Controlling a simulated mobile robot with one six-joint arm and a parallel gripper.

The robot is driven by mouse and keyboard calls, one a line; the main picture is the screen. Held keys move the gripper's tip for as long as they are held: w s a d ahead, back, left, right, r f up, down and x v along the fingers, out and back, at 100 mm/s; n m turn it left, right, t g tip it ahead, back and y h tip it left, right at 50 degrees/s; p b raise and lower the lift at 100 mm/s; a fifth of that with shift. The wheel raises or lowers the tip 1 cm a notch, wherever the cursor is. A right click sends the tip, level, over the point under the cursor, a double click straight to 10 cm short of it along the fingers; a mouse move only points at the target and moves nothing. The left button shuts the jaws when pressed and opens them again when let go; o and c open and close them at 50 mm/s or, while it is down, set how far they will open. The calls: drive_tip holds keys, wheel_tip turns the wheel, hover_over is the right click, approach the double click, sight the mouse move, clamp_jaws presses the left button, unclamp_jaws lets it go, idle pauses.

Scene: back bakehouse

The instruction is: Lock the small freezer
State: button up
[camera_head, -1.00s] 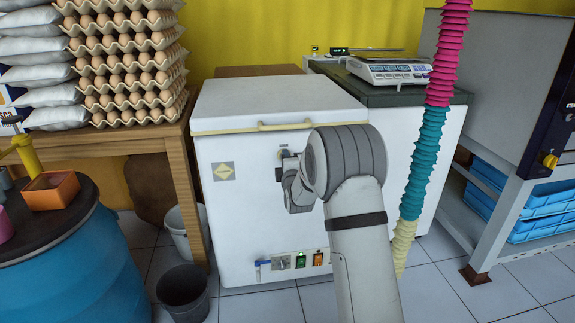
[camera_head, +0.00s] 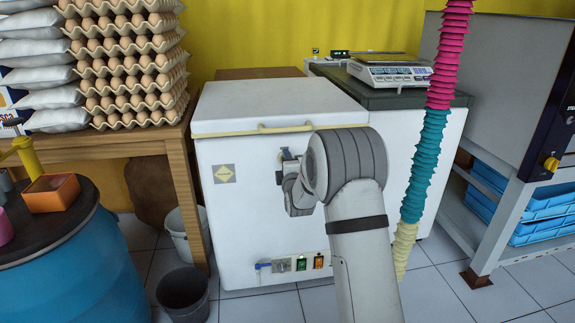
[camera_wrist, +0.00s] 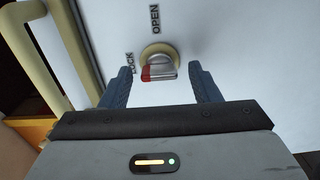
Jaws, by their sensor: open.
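The small freezer (camera_head: 240,225) is a white chest with its lid down and a cream handle (camera_head: 285,126) along the front lid edge. In the wrist view its lock knob (camera_wrist: 160,70) is a metal grip with a red end, on a round brass-coloured base. The red end is at the left of the grip, on the side of the LOCK label; the OPEN label stands above. My gripper (camera_wrist: 160,75) is open, with one blue-grey finger on each side of the knob and gaps visible. In the head view my gripper (camera_head: 287,155) is at the freezer front and largely hides the knob.
A blue drum (camera_head: 75,270) and a wooden table (camera_head: 100,147) with egg trays stand left. Two buckets (camera_head: 183,292) are on the floor by the freezer. A ribbed coloured hose (camera_head: 431,140) hangs right of my arm. A metal rack (camera_head: 500,205) stands further right.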

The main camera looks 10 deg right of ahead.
drive_tip(key=s+p, duration=0.1)
drive_tip(key=s, duration=0.6)
drive_tip(key=shift+s+p, duration=0.3)
